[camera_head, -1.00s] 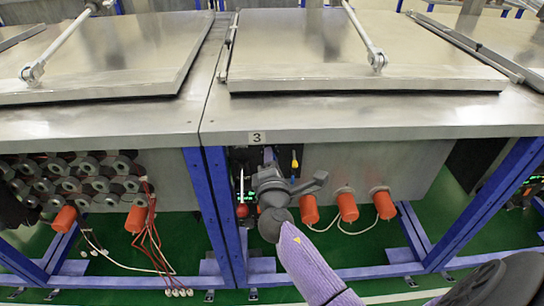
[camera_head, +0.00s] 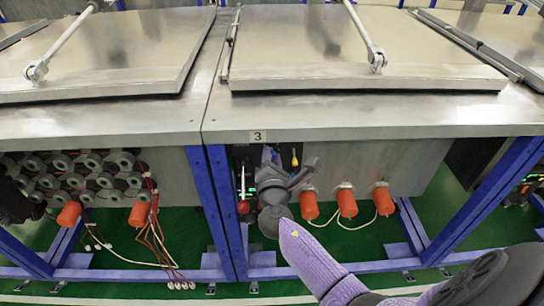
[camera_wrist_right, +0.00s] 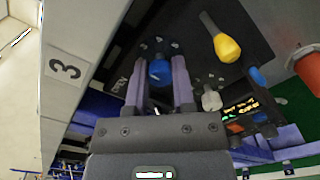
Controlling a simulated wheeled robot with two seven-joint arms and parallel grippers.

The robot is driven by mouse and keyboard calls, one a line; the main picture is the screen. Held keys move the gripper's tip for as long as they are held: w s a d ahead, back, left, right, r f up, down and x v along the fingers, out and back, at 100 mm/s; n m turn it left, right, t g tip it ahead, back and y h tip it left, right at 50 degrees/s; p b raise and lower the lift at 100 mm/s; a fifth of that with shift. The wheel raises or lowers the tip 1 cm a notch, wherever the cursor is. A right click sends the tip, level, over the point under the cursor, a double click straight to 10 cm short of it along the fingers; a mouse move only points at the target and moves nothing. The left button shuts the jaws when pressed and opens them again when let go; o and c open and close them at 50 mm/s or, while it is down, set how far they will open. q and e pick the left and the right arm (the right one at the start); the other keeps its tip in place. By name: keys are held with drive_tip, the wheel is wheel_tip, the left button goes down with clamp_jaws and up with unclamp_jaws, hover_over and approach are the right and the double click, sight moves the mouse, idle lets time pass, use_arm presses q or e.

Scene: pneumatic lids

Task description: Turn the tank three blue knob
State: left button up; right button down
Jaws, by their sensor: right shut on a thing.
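Tank three carries the label 3 (camera_head: 257,136) on its front edge, and the label also shows in the right wrist view (camera_wrist_right: 65,68). Below it is a black control panel (camera_wrist_right: 240,28). My right gripper (camera_wrist_right: 158,76) is at this panel, its two fingers on either side of a blue knob (camera_wrist_right: 159,70) and shut on it. In the head view my right gripper (camera_head: 268,165) covers much of the panel and hides this knob. A second blue knob (camera_wrist_right: 257,75) sits farther right on the panel, apart from the fingers. My left gripper is not seen.
A yellow knob (camera_wrist_right: 226,48) and a grey-white knob (camera_wrist_right: 211,100) are close to the right finger. Several orange cylinders (camera_head: 347,204) stick out right of the panel. Blue frame legs (camera_head: 222,205) stand beside it, and the metal tank top (camera_head: 370,118) overhangs above.

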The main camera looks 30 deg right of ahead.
drive_tip(key=shift+f, duration=0.1)
drive_tip(key=shift+c, duration=2.3)
unclamp_jaws()
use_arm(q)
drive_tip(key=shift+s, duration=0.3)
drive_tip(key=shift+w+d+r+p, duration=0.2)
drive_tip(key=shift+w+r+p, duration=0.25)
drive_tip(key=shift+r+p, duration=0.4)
use_arm(e)
drive_tip(key=v, duration=1)
